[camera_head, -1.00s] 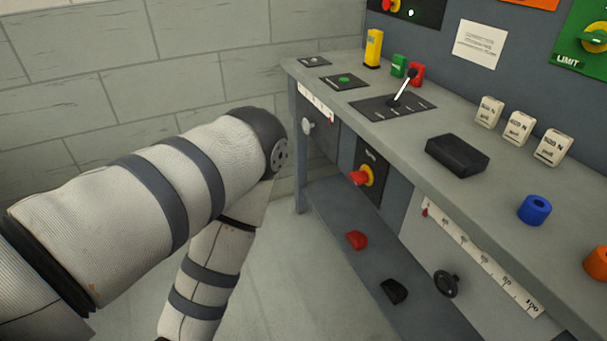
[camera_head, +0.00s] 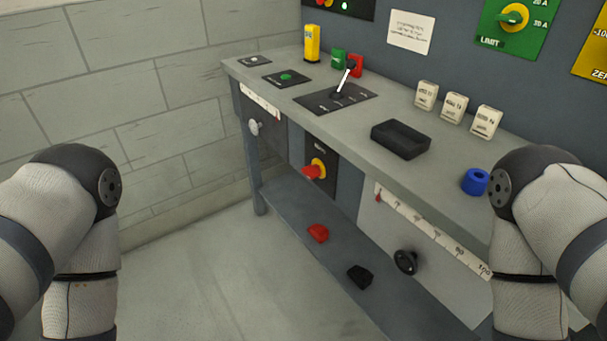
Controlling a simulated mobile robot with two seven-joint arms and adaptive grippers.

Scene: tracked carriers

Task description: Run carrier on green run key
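A green button (camera_head: 286,77) sits on a dark plate near the far left end of the grey bench; I cannot read its label. A lever with a white shaft and dark knob (camera_head: 343,80) stands tilted on a dark plate beside it. Below the bench top, a white scale (camera_head: 432,229) runs along the front with a red pointer (camera_head: 379,198) at its left end. A shorter scale (camera_head: 259,101) is at the left. My two arms show at the left and right edges, bent downward. Neither gripper is in the picture.
The bench top (camera_head: 352,128) holds a black tray (camera_head: 400,139), a blue ring (camera_head: 475,181), a yellow block (camera_head: 312,43) and several labelled white weights. A red knob (camera_head: 314,170) projects from the front. Red (camera_head: 318,233) and black (camera_head: 360,276) pieces lie on the lower shelf. The floor at left is clear.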

